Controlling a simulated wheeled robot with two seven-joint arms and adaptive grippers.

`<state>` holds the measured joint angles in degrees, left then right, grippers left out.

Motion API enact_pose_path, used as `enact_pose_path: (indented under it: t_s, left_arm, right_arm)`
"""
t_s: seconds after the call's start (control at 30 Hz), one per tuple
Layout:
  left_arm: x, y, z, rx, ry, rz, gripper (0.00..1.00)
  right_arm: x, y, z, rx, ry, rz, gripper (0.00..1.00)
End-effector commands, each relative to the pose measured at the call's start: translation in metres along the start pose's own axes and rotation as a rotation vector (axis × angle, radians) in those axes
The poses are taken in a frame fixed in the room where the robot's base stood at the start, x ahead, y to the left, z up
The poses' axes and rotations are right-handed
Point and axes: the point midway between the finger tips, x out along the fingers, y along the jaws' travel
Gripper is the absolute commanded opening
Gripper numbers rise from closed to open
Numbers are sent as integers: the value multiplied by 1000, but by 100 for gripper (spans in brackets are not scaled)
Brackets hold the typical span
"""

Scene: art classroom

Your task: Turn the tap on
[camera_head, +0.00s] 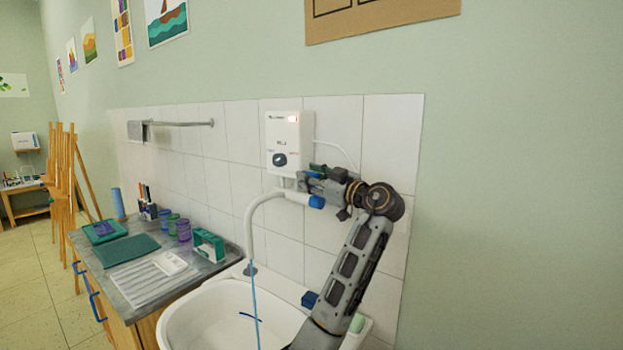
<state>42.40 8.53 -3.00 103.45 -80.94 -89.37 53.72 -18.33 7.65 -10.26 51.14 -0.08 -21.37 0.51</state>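The tap is a white curved spout (262,205) below a white wall-mounted water heater (290,140) with a dark knob (280,159). A blue piece (317,201) sits at the right end of the tap's pipe. A thin blue stream (255,310) runs down from the spout's mouth into the white basin (215,310).
A grey counter (150,290) left of the basin holds several cups (184,230), a green-framed item (208,244), trays and a pen holder. A towel rail (180,124) is on the tiled wall behind. Easels (65,180) stand at far left. Open floor lies at lower left.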

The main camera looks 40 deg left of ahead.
Motion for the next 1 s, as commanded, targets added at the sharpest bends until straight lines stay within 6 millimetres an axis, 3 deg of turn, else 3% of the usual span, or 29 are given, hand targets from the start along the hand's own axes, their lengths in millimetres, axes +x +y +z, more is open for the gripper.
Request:
enact_pose_path:
  t_s: [0.27, 0.73, 1.0]
  left_arm:
    - [-26, 1, 0, 0, -2, 3, 35]
    - [-95, 1, 1, 0, -2, 4, 35]
    - [-116, 1, 1, 1, -2, 3, 35]
  right_arm:
    - [0, 0, 0, 0, 0, 0, 40]
    - [0, 0, 1, -1, -1, 0, 40]
    - [0, 0, 1, -1, -1, 0, 40]
